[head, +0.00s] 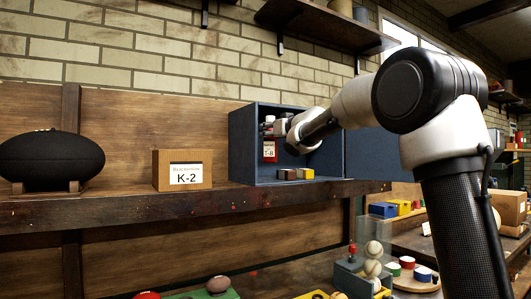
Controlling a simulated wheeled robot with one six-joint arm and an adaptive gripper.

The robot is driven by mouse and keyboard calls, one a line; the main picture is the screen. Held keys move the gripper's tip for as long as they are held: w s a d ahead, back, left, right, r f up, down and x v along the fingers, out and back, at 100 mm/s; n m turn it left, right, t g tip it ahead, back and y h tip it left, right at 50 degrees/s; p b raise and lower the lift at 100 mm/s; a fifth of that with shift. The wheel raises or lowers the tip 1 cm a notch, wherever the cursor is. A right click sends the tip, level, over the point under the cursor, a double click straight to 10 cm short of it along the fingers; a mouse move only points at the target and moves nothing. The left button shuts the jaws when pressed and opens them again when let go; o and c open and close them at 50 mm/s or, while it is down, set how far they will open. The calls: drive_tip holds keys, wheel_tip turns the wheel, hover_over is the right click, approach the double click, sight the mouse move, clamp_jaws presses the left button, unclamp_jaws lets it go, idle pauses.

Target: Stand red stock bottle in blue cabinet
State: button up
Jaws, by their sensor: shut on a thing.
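The blue cabinet (240,150) stands on the wooden shelf with its front open and its blue door (372,156) swung out to the right. The red stock bottle (270,156) has a white cap and a pale label, and is upright within the cabinet opening, towards the left. My gripper (269,128) reaches in from the right and is shut on the bottle's upper part, below the cap. I cannot tell whether the bottle's base touches the cabinet floor. The fingers partly hide its upper body.
Small brown and yellow blocks (295,174) lie on the cabinet floor, right of the bottle. A K-2 box (182,170) and a dark ball on a stand (50,160) are on the shelf to the left. My arm fills the right side.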

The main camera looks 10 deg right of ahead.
sight(265, 150)
drive_tip(key=w+f, duration=0.1)
drive_tip(key=f, duration=0.1)
drive_tip(key=w+f, duration=0.1)
drive_tip(key=f, duration=0.1)
drive_tip(key=w+a+f, duration=0.1)
drive_tip(key=f, duration=0.1)
drive_tip(key=shift+w+a+f, duration=0.1)
drive_tip(key=shift+w, duration=0.25)
drive_tip(key=shift+w+f, duration=0.15)
drive_tip(key=shift+f, duration=0.2)
drive_tip(key=shift+f, duration=0.1)
drive_tip(key=o, duration=1.2)
drive_tip(key=shift+f, duration=0.1)
